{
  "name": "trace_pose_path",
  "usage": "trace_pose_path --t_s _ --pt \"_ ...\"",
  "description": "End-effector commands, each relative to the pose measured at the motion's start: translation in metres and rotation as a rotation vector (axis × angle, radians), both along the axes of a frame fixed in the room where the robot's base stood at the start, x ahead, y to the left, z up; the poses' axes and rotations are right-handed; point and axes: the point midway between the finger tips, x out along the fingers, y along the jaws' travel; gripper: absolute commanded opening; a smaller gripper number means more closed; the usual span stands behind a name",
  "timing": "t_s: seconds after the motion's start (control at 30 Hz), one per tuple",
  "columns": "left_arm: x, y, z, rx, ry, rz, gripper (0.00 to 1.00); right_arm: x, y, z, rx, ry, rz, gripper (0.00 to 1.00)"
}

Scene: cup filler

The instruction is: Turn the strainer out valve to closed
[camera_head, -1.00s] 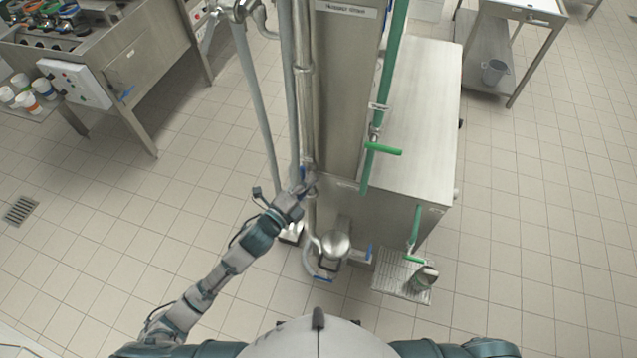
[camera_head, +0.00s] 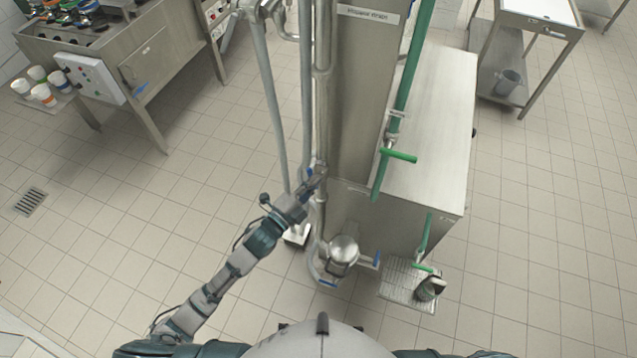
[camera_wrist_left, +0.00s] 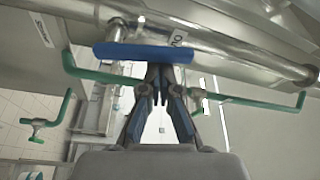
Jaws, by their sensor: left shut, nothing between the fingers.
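In the left wrist view a blue valve handle (camera_wrist_left: 143,54) lies across a steel pipe (camera_wrist_left: 235,50), with a small, partly hidden label (camera_wrist_left: 178,38) beside it. I cannot read enough to confirm that it is the strainer out valve. My left gripper (camera_wrist_left: 160,80) is shut and empty, its fingertips just at the handle's lower edge; I cannot tell whether they touch. In the head view the left gripper (camera_head: 314,183) is at the vertical pipe, by a small blue handle (camera_head: 309,172) that it partly hides. My right gripper is out of view.
Green-handled valves (camera_head: 399,155) sit right of the steel column (camera_head: 362,100). A steel pot-like vessel (camera_head: 343,250) and a blue lever (camera_head: 377,258) are below. A drip grate (camera_head: 400,280) stands low on the right. Tiled floor is open left and right.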

Motion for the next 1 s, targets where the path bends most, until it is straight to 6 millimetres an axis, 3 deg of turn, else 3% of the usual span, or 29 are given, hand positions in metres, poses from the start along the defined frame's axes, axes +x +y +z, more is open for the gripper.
trace_pose_path --t_s 0.43,1.0 --pt "0.007 0.017 -0.005 -0.372 0.125 0.004 0.0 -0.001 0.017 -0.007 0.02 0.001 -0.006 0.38" --pt "0.013 0.037 -0.02 -0.884 0.292 0.006 0.0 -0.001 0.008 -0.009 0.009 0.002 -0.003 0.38"
